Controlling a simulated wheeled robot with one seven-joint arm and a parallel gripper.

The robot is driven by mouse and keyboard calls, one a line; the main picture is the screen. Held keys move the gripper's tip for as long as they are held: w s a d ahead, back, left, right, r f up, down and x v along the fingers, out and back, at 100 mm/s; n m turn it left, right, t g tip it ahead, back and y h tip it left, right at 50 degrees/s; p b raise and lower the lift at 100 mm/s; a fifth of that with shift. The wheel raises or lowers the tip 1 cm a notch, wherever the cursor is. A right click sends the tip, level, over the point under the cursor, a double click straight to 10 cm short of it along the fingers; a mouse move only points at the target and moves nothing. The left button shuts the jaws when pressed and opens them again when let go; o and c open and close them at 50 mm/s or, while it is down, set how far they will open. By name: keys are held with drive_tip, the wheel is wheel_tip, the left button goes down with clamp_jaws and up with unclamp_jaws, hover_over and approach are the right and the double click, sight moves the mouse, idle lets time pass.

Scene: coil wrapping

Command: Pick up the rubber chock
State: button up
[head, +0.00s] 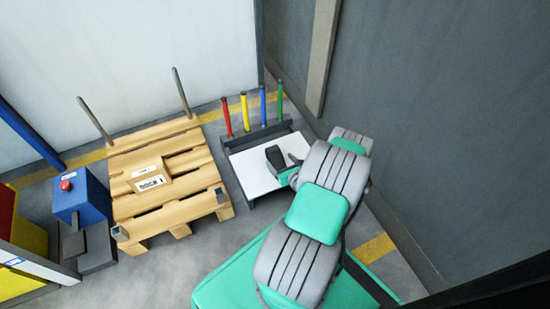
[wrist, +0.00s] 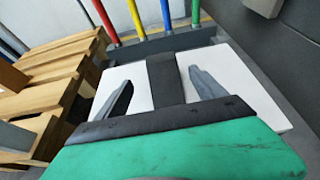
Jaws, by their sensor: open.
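The rubber chock (head: 275,157) is a dark block on the white top of a small stand (head: 252,181). In the wrist view the chock (wrist: 165,80) shows as a black upright strip between my two grey fingers, with white surface visible on both sides of it. Its near end is hidden behind the dark edge of my gripper's body. My gripper (head: 291,169) is open over the stand, just right of the chock in the head view; it also shows in the wrist view (wrist: 160,92). I see no finger touching the chock, and its height above the white top is hard to tell.
Red, yellow, blue (head: 263,105) and green posts stand along the stand's dark back ledge (head: 257,135). A wooden pallet (head: 165,200) with two grey stakes lies to the left, beside a blue box (head: 82,198) with a red button. A grey wall (head: 440,130) is close on the right.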

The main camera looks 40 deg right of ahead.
sight(276, 155)
drive_tip(key=b+x, duration=0.1)
drive_tip(key=x, duration=0.1)
drive_tip(key=shift+w+d+f, duration=0.15)
drive_tip(key=shift+w+f, duration=0.1)
drive_tip(key=shift+f, duration=0.05)
drive_tip(key=b+x, duration=0.1)
drive_tip(key=x, duration=0.1)
drive_tip(key=b+x, duration=0.2)
drive_tip(key=shift+d+f, duration=0.1)
drive_tip(key=shift+f, duration=0.2)
drive_tip(key=shift+w+d, duration=0.15)
drive_tip(key=shift+w, duration=0.2)
drive_tip(key=shift+c, duration=0.2)
drive_tip(key=shift+r, duration=0.1)
drive_tip(key=c, duration=1.6)
